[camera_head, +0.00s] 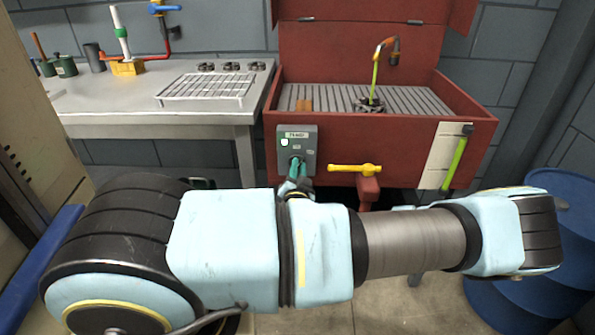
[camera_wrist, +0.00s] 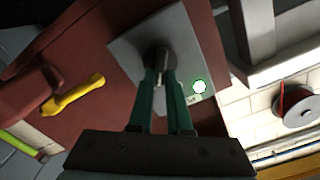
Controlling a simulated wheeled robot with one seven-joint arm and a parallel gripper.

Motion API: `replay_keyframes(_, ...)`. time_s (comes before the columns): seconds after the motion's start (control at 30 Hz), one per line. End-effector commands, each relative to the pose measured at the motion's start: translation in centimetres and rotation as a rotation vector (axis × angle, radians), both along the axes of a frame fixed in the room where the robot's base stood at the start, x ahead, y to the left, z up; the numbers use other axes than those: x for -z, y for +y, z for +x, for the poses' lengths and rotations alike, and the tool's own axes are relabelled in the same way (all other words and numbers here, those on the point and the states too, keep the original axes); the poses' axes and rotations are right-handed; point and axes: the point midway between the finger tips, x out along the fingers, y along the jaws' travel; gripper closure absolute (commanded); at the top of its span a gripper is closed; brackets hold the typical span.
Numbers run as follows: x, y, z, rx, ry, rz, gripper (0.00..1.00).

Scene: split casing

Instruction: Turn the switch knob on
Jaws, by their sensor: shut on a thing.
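The switch knob (camera_wrist: 158,57) is a dark round knob on a grey switch box (camera_wrist: 190,50). The box (camera_head: 309,135) is fixed to the left front of the red casing in the head view. A white round lamp with a green rim (camera_wrist: 199,86) looks bright on the box; it also shows in the head view (camera_head: 285,142). My gripper (camera_wrist: 160,76) has its teal fingers shut on the knob from the front. In the head view the gripper (camera_head: 298,162) reaches up to the box and covers the knob. The knob's pointing direction is hard to tell.
A yellow valve handle (camera_head: 355,168) is just right of the box. A green-yellow tube (camera_head: 455,163) hangs on the casing's right front. A grey bench (camera_head: 130,112) with a wire rack (camera_head: 207,86) stands left. Blue drums (camera_head: 530,290) stand at the right.

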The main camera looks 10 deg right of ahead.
Motion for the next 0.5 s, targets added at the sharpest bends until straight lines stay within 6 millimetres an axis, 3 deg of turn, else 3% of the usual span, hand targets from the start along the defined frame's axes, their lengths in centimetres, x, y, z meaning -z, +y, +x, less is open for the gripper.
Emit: replay_keyframes(0.5,0.42,-0.36,-0.09,0.001,-0.07,0.373,1.0)
